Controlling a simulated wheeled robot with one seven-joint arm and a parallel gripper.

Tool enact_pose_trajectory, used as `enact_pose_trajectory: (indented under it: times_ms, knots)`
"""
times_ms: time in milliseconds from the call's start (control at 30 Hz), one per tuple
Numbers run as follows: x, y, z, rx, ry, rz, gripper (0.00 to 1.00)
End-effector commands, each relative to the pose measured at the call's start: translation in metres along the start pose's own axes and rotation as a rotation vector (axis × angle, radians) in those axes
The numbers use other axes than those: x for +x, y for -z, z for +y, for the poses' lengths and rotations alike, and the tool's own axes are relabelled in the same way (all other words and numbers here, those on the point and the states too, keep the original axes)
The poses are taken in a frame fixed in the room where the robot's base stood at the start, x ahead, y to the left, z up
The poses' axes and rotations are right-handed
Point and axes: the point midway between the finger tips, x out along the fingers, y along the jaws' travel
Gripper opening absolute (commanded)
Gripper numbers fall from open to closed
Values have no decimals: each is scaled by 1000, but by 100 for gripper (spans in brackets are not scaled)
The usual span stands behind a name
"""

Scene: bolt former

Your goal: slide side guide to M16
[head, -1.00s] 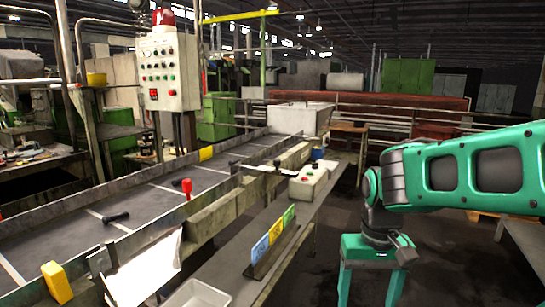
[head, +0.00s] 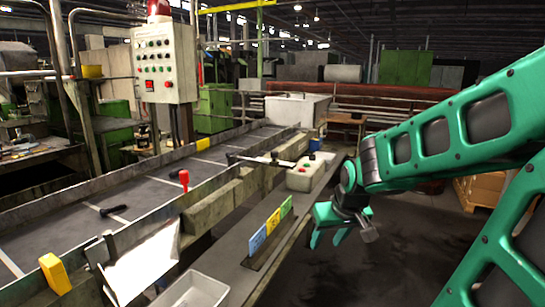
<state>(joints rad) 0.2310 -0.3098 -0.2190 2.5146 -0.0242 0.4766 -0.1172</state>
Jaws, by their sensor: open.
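The conveyor (head: 60,240) runs from the front left to the back middle between low metal side walls. A red knob (head: 184,180) stands upright at its near side wall. A pale bar with dark ends (head: 255,160) lies across the near wall farther back; I cannot tell which of these parts is the side guide. Blue, yellow and green cards (head: 272,231) stand on the near ledge; their markings are too small to read. My gripper (head: 330,240) is open and empty, fingers down, right of the cards and apart from the conveyor.
A button box (head: 303,176) sits on the ledge beyond the cards. A white tray (head: 192,292) and a yellow block (head: 54,274) are at the front. Black bolts (head: 115,210) lie on the belt. A control panel (head: 164,65) stands behind. Floor right of the ledge is clear.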

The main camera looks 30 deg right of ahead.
Motion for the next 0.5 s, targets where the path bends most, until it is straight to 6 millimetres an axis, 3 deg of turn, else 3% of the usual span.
enact_pose_trajectory:
  times_ms: [100,233,500]
  knots:
    - [20,56,-14,-62,31,163,43]
    - [32,116,-30,-113,63,353,43]
    - [33,222,-56,-150,108,750,43]
